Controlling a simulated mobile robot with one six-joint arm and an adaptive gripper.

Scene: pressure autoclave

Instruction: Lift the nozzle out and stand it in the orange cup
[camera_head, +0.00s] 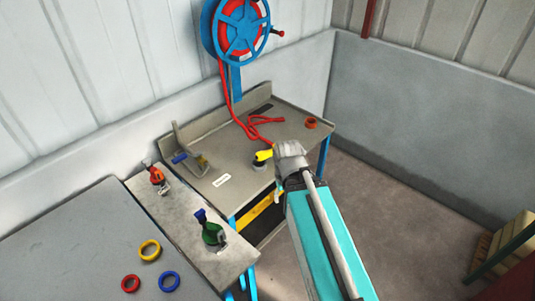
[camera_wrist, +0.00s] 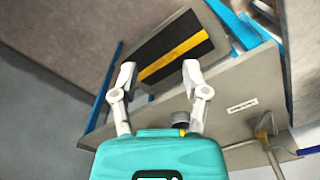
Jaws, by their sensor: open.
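A yellow nozzle (camera_head: 263,155) stands in a dark grey holder (camera_head: 260,165) near the front of the workbench. In the wrist view the grey holder (camera_wrist: 181,118) shows just beyond my gripper body, with a sliver of yellow; most of the nozzle is hidden there. The small orange cup (camera_head: 311,123) stands at the bench's far right corner, apart from the nozzle. My gripper (camera_wrist: 159,76) is open, with nothing between its white fingers. In the head view, my arm's grey end is just right of the nozzle, and its fingers cannot be made out.
Red hose (camera_head: 262,122) lies on the workbench (camera_head: 222,145) and runs up to a blue wall reel (camera_head: 236,30). A metal bracket (camera_head: 192,155) stands at the bench's left.

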